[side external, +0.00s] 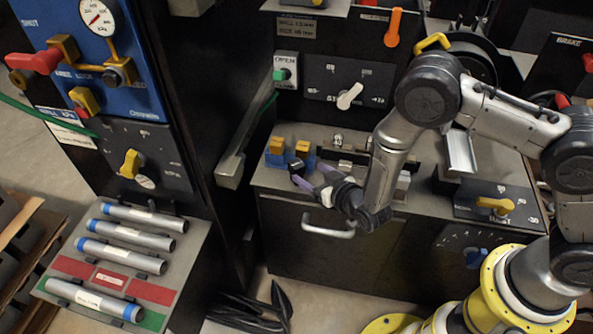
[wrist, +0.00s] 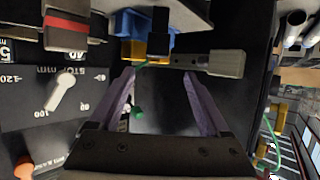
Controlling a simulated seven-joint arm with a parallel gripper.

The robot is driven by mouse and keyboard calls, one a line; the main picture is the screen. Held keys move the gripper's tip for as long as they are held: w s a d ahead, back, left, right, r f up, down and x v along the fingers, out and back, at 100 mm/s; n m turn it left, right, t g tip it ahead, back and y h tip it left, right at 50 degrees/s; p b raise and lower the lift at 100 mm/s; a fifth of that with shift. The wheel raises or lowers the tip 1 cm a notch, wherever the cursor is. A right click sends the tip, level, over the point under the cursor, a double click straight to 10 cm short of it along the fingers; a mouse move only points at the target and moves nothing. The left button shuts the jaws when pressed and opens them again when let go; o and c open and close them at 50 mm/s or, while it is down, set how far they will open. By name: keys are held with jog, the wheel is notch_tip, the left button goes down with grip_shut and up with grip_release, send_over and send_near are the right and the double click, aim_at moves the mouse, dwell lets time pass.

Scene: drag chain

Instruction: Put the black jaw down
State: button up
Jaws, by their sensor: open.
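A small black block (side external: 296,166), which looks like the black jaw, is just beyond the fingertips beside the blue holder (side external: 277,160). A dark upright piece (wrist: 160,20) shows beyond the fingers in the wrist view, by the blue holder (wrist: 128,22). I cannot tell exactly how the black block rests. Yellow-topped blocks (side external: 303,147) stand at the holder.
A bench drawer handle (side external: 328,231) juts out below my gripper. A panel with a white knob (side external: 350,96) rises behind the bench. Several grey tubes (side external: 130,228) lie on a rack at far left.

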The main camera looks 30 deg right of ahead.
aim_at(297, 164)
jog(key=shift+d+x, duration=0.2)
jog(key=shift+x, duration=3.55)
jog(key=shift+s+f, duration=0.15)
jog(key=shift+f, duration=0.05)
grip_shut()
